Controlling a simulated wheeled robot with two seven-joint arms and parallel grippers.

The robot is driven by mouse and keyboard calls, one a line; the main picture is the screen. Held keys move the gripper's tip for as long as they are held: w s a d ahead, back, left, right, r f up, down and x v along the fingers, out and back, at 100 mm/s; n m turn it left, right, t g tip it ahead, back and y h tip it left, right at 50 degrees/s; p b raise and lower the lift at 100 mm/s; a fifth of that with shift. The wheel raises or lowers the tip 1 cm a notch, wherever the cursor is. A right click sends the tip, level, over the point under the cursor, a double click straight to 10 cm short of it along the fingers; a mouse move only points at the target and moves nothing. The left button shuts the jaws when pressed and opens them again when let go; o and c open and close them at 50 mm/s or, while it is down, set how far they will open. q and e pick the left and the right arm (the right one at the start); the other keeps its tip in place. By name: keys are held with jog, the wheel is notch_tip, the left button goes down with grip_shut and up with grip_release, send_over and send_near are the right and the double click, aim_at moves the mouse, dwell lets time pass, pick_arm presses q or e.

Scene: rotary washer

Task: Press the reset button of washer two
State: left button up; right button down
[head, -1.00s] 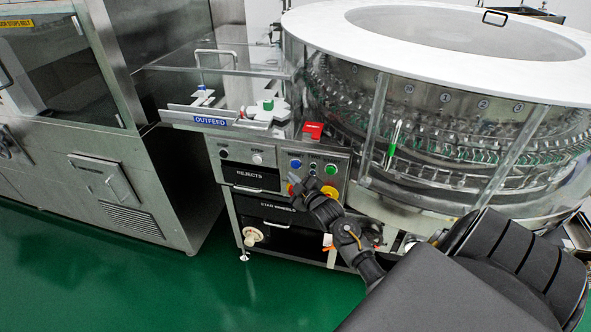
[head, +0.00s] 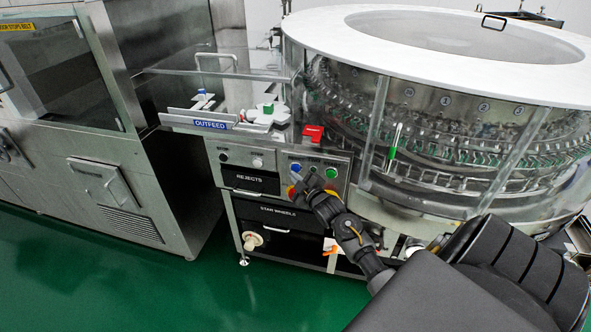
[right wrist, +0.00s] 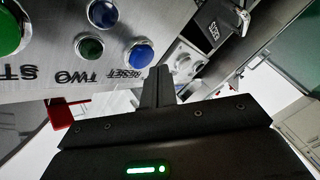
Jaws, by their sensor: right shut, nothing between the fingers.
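The washer control panel (head: 342,162) carries a blue button (head: 295,167) at its left and a green button (head: 331,173) at its right, with small dark buttons between. My right gripper (head: 296,179) is shut and empty, its tips just below the blue button in the head view. In the right wrist view the shut fingers (right wrist: 159,76) are close beside a blue button (right wrist: 139,54) with the upside-down word RESET next to it. TWO is lettered further left. Contact cannot be told. My left gripper is out of view.
A second blue button (right wrist: 103,13), a dark green button (right wrist: 89,46) and a large green button (right wrist: 8,30) are nearby. A red part (head: 313,133) stands above the panel. The REJECTS drawer (head: 249,180) is to the left. The glass-walled rotary washer (head: 440,150) stands at right.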

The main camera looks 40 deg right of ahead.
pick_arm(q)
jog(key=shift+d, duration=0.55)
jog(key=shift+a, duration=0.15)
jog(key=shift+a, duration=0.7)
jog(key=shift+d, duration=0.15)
pick_arm(e)
jog(key=shift+w+d, duration=0.25)
jog(key=shift+d, duration=0.2)
